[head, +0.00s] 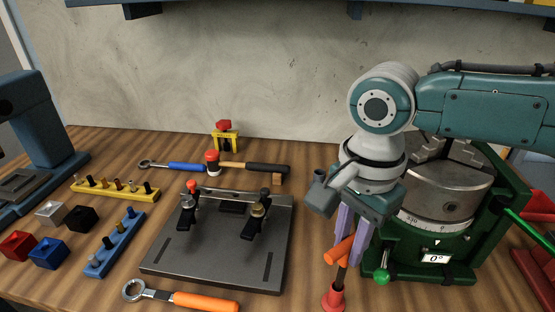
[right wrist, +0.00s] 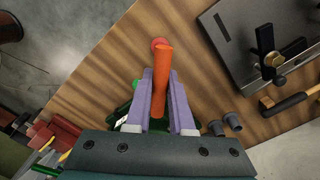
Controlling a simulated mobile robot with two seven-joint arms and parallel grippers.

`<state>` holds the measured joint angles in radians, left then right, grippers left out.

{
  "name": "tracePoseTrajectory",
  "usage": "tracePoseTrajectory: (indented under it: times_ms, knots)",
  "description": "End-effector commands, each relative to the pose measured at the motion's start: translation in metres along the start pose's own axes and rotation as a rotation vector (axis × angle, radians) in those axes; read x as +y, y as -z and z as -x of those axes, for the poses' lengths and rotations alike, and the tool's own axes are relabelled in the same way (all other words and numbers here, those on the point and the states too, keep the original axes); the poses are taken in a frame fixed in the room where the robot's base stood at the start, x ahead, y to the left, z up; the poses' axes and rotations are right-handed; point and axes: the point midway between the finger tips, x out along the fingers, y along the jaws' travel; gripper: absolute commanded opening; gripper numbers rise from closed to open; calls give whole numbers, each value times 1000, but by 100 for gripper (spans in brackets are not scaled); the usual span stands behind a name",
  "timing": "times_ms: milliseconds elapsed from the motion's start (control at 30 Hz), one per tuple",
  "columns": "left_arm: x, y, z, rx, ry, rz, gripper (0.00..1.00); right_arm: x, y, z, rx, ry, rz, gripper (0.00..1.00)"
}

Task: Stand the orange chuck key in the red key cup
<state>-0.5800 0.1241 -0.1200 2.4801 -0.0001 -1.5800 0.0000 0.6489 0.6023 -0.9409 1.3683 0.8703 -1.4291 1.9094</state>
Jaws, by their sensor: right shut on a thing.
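The orange chuck key (head: 339,251) is held between the purple fingers of my right gripper (head: 349,244), at the front right of the bench. Its dark shaft points down, slightly tilted. The red key cup (head: 333,299) stands on the bench right below, and the shaft's lower end meets its top. I cannot tell whether the tip is inside the cup or just above or behind it. In the right wrist view the orange handle (right wrist: 164,82) lies between the fingers and hides most of the red cup (right wrist: 158,43). My left gripper is out of view.
A green rotary table (head: 437,240) with a chuck stands close right of the gripper. A dark fixture plate (head: 215,262) with clamps lies to the left. An orange-handled wrench (head: 190,298) lies at the front edge. Blocks, pin racks and a hammer (head: 255,168) lie farther left and behind.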

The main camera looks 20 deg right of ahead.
Motion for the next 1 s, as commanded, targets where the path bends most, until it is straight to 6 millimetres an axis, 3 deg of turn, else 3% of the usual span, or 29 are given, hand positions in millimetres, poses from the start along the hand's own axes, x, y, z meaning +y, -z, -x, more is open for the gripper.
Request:
tracePoseTrajectory:
  times_ms: [1000]
  knots:
    - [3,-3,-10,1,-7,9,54,0,0,-17,0,1,0,0]
